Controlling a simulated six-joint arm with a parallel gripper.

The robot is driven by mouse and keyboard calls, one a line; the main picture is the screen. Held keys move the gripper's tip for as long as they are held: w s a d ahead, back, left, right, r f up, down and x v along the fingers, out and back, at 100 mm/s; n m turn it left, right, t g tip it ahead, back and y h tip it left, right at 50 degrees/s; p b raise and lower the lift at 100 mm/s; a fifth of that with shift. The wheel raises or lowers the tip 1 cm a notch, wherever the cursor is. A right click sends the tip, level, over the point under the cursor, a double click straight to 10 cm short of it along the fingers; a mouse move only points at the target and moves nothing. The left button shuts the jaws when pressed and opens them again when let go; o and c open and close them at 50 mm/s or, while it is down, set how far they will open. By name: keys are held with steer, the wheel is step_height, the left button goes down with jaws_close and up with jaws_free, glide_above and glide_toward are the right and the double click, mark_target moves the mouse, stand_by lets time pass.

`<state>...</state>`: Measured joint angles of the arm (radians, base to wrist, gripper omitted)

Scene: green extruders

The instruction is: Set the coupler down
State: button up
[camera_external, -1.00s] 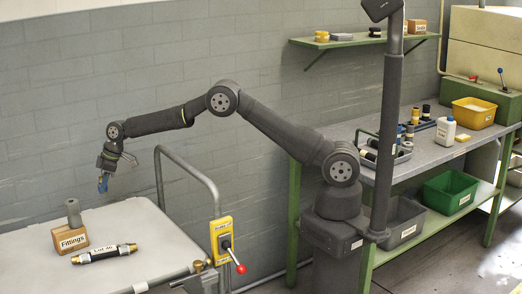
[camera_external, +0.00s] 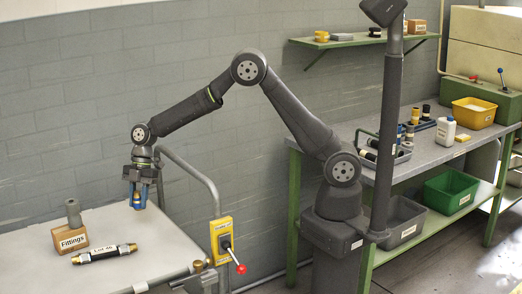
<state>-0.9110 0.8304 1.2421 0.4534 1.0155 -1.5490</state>
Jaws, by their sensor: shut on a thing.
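My gripper (camera_external: 140,201) points straight down over the back right part of the pale table (camera_external: 170,240). It is shut on a small blue and brass-coloured part, which I take to be the coupler (camera_external: 141,188). The fingers hide much of it, and its outline is too small to read well. Its lower end is close to the table top; I cannot tell whether it touches.
A wooden block labelled Fittings (camera_external: 70,239) with a grey cylinder (camera_external: 73,212) on it stands at the left. A black tube with brass ends (camera_external: 104,253) lies in front. A grey rail (camera_external: 195,175) and yellow switch box (camera_external: 222,238) border the table's right side.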

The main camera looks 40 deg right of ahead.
steer(key=s+d+n, duration=0.2)
steer(key=s+n, duration=0.1)
steer(key=s, duration=0.3)
glide_above(155, 244)
steer(key=w, duration=0.1)
steer(key=shift+g+h, duration=0.4)
steer(key=f, duration=0.5)
steer(key=shift+d+f, duration=0.3)
steer(key=shift+d, duration=0.1)
steer(key=shift+f, duration=2.2)
steer(key=shift+f, duration=0.1)
steer(key=o, duration=1.1)
steer(key=shift+c, duration=0.2)
steer(key=v, duration=1.2)
